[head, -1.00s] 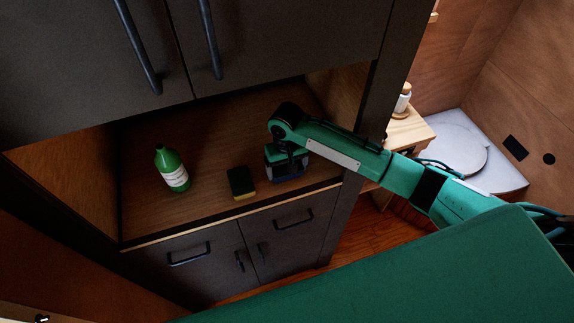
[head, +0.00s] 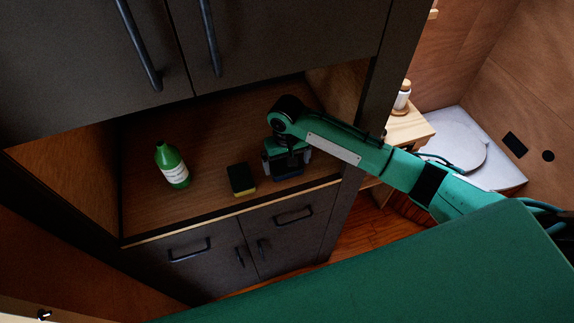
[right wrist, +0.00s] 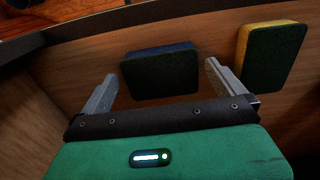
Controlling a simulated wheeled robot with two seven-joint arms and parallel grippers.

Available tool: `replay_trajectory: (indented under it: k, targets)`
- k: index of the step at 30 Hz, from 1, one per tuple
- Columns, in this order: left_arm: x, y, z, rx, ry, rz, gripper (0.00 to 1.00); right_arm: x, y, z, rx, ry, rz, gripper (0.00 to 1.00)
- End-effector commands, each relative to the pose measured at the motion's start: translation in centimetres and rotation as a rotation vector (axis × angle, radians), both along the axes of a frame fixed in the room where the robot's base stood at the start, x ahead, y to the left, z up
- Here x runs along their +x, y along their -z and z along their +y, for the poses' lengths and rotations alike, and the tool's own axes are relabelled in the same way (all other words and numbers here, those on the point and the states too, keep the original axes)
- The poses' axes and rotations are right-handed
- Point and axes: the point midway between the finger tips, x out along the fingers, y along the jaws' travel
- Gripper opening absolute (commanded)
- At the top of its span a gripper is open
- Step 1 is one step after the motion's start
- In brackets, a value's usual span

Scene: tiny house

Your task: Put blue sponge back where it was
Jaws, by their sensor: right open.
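The blue sponge (head: 288,176) lies on the wooden shelf of the dark cabinet, near its front edge and partly hidden under my right gripper. In the right wrist view the blue sponge (right wrist: 160,72) shows a dark face and a blue edge, between and just beyond the fingertips. My right gripper (head: 287,165) reaches in from the right, points down over the sponge and is open. Gaps show between each finger and the sponge. My left gripper is out of view.
A yellow and dark sponge (head: 242,179) lies just left of the blue one; it also shows in the right wrist view (right wrist: 268,57). A green bottle (head: 172,166) stands farther left. Cabinet doors (head: 262,40) overhang the shelf, and a side wall (head: 340,90) closes its right.

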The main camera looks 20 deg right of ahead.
Motion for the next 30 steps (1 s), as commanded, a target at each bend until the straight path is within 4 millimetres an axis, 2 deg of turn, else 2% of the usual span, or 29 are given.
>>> replay_trajectory:
  k: [6, 13, 18, 30]
  targets:
    - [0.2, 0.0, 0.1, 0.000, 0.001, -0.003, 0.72, 0.2, -5.0, 0.1, 0.001, 0.000, -0.005, 1.00]
    - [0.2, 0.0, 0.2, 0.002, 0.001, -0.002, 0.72, 0.2, -8.8, 0.1, 0.001, 0.000, -0.003, 1.00]
    - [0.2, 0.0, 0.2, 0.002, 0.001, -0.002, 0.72, 0.1, -9.8, 0.1, 0.000, 0.000, 0.000, 1.00]
    - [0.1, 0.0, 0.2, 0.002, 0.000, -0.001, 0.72, 0.1, -9.8, 0.1, 0.000, 0.000, 0.000, 1.00]
